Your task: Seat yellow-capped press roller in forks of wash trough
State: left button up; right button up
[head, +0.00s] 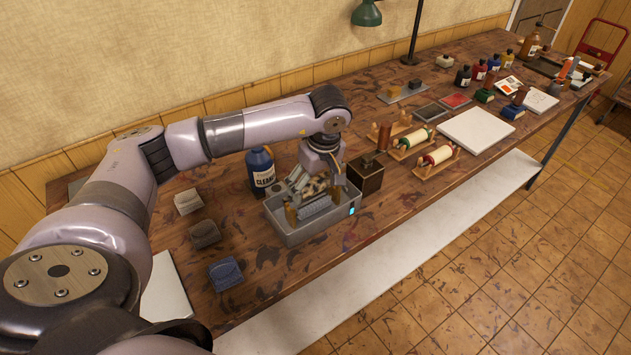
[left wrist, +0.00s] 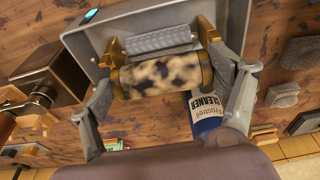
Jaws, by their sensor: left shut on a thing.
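The press roller (left wrist: 162,75) has a cream surface with dark blotches and yellow ends, as the left wrist view shows. My left gripper (head: 314,180) is shut on it lengthwise, one finger near each end. It holds the roller over the grey wash trough (head: 318,231), which also shows in the left wrist view (left wrist: 80,47). Brass-coloured forks (left wrist: 208,33) stand in the trough beside a ribbed grey roller (left wrist: 158,40). The held roller lies roughly parallel to the grey one, close to the forks; I cannot tell whether it touches them. My right gripper is not in view.
A blue cleaner bottle (head: 261,171) stands behind the trough. A dark wooden box (head: 367,178) is close on its right. Rollers with green (head: 413,139) and red (head: 436,156) ends rest on wooden stands farther right. Several blocks, including a blue one (head: 225,273), lie left.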

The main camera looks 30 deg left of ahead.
pick_arm(q)
jog(key=shift+f+b, duration=1.1)
jog(key=shift+f, duration=0.2)
jog(key=o, duration=1.7)
jog(key=shift+w, duration=0.1)
jog(key=shift+c, duration=0.2)
jog(key=shift+r, duration=0.15)
notch_tip(320, 180, up, 12)
jog(key=s+d, duration=0.1)
jog(key=d, duration=0.1)
jog(key=shift+s+f, duration=0.1)
jog(key=shift+f, duration=0.1)
